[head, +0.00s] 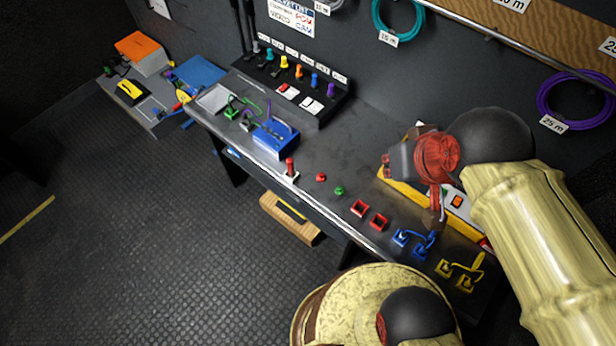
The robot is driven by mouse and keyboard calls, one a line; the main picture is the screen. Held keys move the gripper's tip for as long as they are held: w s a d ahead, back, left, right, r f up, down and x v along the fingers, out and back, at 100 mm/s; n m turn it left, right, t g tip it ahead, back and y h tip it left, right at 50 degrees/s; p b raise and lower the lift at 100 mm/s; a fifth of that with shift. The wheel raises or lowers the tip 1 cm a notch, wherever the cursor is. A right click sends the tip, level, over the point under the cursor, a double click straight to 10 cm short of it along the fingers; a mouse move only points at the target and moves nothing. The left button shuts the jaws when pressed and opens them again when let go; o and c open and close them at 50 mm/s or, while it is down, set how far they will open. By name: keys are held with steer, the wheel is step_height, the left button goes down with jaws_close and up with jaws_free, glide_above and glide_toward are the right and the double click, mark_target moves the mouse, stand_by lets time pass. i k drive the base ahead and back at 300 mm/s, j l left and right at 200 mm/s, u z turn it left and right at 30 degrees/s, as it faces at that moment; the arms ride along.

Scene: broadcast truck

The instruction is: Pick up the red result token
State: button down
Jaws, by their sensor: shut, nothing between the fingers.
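The red result token (321,177) is a small red piece lying on the dark desk top. A similar green piece (339,190) lies close by, a little nearer the desk's front edge. My gripper (433,218) is shut and empty. It hangs to the right of the token, in front of the yellow-edged panel, well apart from the token. Its height above the desk is hard to tell. Nothing covers the token.
A red-handled stick (291,168) stands just left of the token. Red square frames (360,208), blue brackets (402,238) and yellow brackets (446,268) line the desk's right part. A blue box (275,138) and a switch panel (298,88) stand farther back left.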

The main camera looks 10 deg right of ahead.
mark_target(321, 177)
steer(key=u, duration=0.35)
steer(key=z, duration=0.45)
steer(key=j+z, duration=0.7)
steer(key=z, duration=0.2)
steer(key=j+z, duration=0.4)
steer(key=k+j+z, duration=0.1)
steer(key=j+z, duration=0.15)
steer(key=z, duration=0.2)
steer(key=k+j, duration=0.2)
steer(key=j, duration=0.2)
steer(key=k+j+z, duration=0.15)
steer(key=j, duration=0.25)
steer(key=k+j, duration=0.25)
steer(key=k+j+z, duration=0.1)
steer(key=k+j, duration=0.15)
steer(key=j, duration=0.25)
